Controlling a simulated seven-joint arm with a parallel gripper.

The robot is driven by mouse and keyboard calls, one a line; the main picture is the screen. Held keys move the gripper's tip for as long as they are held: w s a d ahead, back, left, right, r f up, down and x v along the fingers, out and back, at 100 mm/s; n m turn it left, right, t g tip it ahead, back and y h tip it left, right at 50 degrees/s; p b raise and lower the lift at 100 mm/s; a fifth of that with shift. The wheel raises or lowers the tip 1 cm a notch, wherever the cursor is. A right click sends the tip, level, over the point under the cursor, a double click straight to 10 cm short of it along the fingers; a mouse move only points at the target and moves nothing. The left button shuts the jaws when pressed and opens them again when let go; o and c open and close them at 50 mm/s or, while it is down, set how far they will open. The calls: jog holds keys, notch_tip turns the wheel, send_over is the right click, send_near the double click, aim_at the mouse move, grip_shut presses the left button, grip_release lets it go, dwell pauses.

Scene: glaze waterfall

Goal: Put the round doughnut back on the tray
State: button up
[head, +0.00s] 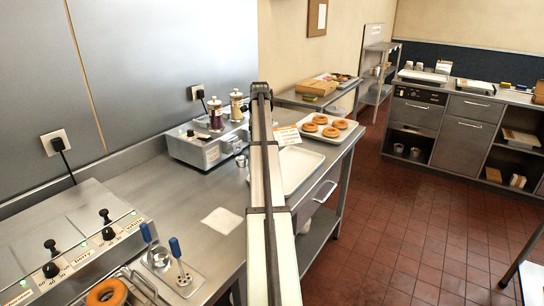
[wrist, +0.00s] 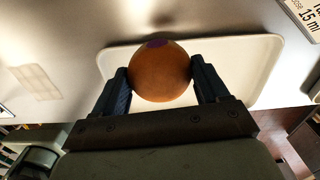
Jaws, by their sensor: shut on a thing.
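My gripper (wrist: 162,88) is shut on the round doughnut (wrist: 160,72), a brown ball with a purple spot near its top edge in the wrist view. One dark finger presses on each side of it. Behind the doughnut in the wrist view lies a pale, bare tray (wrist: 245,62); I cannot tell how far the doughnut is above it. In the head view a pale tray (head: 300,165) lies on the steel counter, partly behind my arm. The gripper and the doughnut cannot be made out in the head view.
A second tray (head: 312,139) with several ring doughnuts (head: 331,132) stands behind, by a printed card (head: 286,136). A machine with two topping bottles (head: 215,114) is to the left. A fryer (head: 103,295) with a ring doughnut is front left. A white sheet (head: 222,221) lies on the counter.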

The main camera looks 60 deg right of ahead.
send_over(288, 171)
jog(key=shift+d+f+n, duration=0.1)
jog(key=shift+f+n, duration=0.95)
jog(key=shift+f, duration=1.3)
jog(key=shift+f+n, duration=1.05)
jog(key=shift+f, duration=1.3)
jog(key=shift+f, duration=0.1)
jog(key=o, duration=1.1)
jog(key=shift+c, duration=0.2)
notch_tip(288, 171, up, 12)
